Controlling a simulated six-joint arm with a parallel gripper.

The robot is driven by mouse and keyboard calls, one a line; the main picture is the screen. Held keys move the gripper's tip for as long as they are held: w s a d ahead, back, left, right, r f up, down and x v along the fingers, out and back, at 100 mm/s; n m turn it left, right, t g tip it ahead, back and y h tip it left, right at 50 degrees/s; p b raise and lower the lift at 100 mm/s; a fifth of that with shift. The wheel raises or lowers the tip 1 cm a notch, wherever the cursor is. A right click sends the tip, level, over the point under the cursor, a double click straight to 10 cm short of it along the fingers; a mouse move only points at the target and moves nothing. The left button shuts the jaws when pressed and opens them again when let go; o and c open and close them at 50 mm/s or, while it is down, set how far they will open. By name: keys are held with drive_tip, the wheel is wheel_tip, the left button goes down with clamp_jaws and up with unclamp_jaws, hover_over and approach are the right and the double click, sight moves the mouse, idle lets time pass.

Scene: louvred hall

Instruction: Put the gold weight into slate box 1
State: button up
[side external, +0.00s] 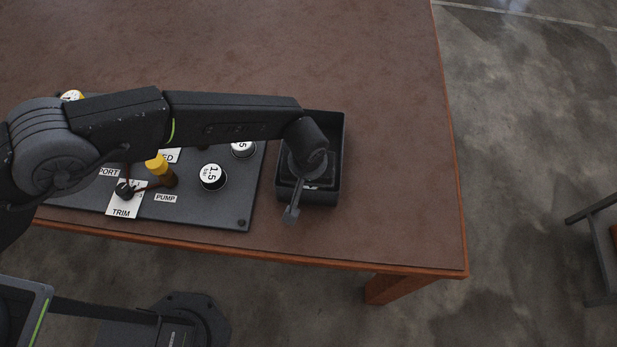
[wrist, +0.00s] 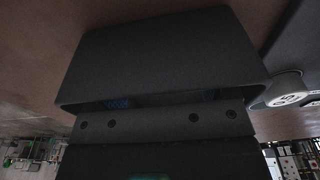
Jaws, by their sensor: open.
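The dark slate box (side external: 341,160) stands on the table, right of the dark panel. It also fills much of the wrist view (wrist: 165,55), where its number cannot be read. My gripper (side external: 300,188) is open over the box, and one finger sticks out past its near side. My wrist hides much of the box's inside, and I cannot tell what lies there. A yellowish round weight with a white label (side external: 72,95) shows at the far left, partly hidden by my arm. I cannot tell if it is the gold weight.
Another pale-topped weight (side external: 243,149) is partly under my arm. The table (side external: 400,130) is clear right of the box, up to its edge.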

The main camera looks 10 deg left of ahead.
wheel_tip(320, 180, up, 12)
drive_tip(key=s, duration=0.1)
drive_tip(key=shift+s, duration=0.2)
drive_tip(key=w+a+r+t, duration=0.1)
drive_tip(key=w+a+r, duration=0.1)
drive_tip(key=a+r, duration=1.9)
drive_tip(key=s+a+r+t, duration=0.25)
drive_tip(key=s+a, duration=0.45)
drive_tip(key=a, duration=0.4)
drive_tip(key=s+a+f, duration=0.2)
drive_tip(key=s+a, duration=0.7)
drive_tip(key=s, duration=0.2)
drive_tip(key=shift+t, duration=0.35)
